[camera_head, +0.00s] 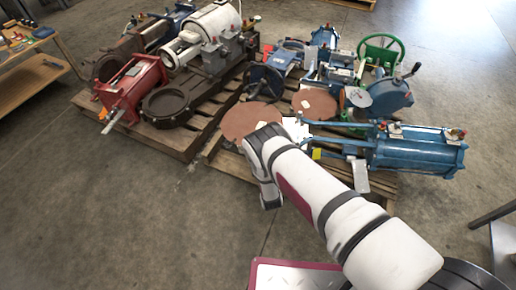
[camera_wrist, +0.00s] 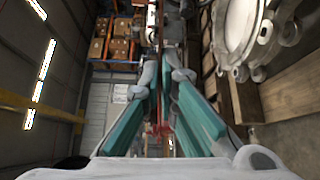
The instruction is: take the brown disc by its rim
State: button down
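Two flat brown discs lie on the right pallet in the head view. One brown disc (camera_head: 250,120) is at the pallet's left part, just beyond the bend of my arm. A second brown disc (camera_head: 315,103) lies farther back and right. My gripper is hidden behind my wrist in the head view. In the wrist view my gripper (camera_wrist: 163,72) shows two long teal fingers standing apart. Background and something reddish show through the gap. I make out no disc clearly between the fingers, and cannot tell their distance from a rim.
A blue cylinder machine (camera_head: 415,152) lies right of my arm. A green handwheel (camera_head: 382,50) and other blue machines crowd the pallet's back. The left pallet holds a red machine (camera_head: 133,88) and a dark ring (camera_head: 180,101). Bare floor lies front left.

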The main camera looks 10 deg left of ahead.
notch_tip(320, 180, up, 9)
jog(key=p, duration=0.6)
jog(key=shift+f, duration=0.15)
dwell(0.6)
